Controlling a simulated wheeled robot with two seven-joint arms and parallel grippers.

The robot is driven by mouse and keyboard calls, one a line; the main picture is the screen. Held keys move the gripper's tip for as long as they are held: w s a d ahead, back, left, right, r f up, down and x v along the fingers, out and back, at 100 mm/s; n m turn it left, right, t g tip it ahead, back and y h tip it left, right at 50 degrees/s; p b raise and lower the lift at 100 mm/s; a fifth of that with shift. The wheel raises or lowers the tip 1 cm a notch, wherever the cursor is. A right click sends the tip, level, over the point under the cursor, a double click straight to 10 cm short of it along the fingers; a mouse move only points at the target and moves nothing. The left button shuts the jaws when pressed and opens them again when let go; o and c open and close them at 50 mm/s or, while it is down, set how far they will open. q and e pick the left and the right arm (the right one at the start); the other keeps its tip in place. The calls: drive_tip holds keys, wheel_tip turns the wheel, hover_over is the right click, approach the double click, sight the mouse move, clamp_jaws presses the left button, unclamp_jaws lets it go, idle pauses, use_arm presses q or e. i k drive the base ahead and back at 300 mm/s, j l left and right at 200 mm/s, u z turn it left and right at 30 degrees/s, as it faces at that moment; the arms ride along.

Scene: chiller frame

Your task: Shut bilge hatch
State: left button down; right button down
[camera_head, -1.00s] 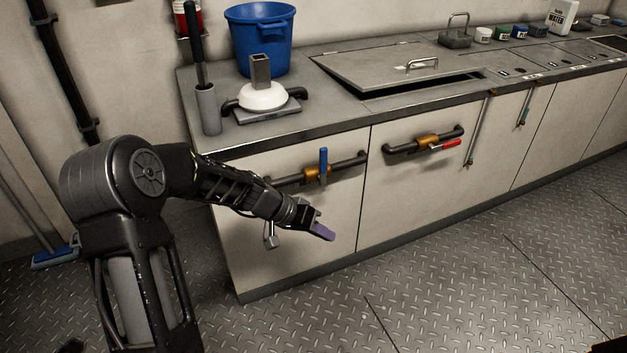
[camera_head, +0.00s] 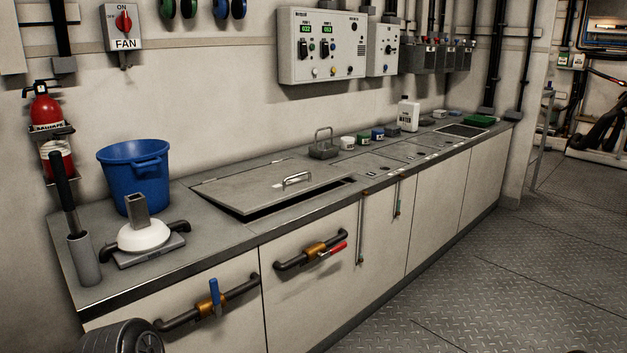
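The bilge hatch (camera_head: 262,187) is a flat grey metal lid with a silver bar handle (camera_head: 297,180), set in the long counter top. It is tilted slightly open: a dark gap (camera_head: 318,198) shows along its front and right edges. Its back edge lies by the wall side of the counter. No gripper is near the hatch. Only a dark rounded part of my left arm shows at the bottom left; both grippers are out of view.
A blue bucket (camera_head: 134,180), a white-domed fitting (camera_head: 144,235) and a grey holder (camera_head: 84,258) stand left of the hatch. A metal caddy (camera_head: 323,147) and small jars stand behind right. Pipes with blue (camera_head: 215,294) and red (camera_head: 333,249) valve levers stick out from the counter front.

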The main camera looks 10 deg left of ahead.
sight(245, 193)
drive_tip(key=i+l+u, duration=0.1)
drive_tip(key=u, duration=1.15)
drive_tip(key=i+l+u, duration=0.15)
drive_tip(key=l+u, duration=0.2)
drive_tip(key=l, duration=0.25)
drive_tip(key=i+l+u, duration=0.1)
drive_tip(key=l+u, duration=0.25)
drive_tip(key=l, duration=0.3)
drive_tip(key=l+u, duration=0.35)
drive_tip(key=l, duration=1.15)
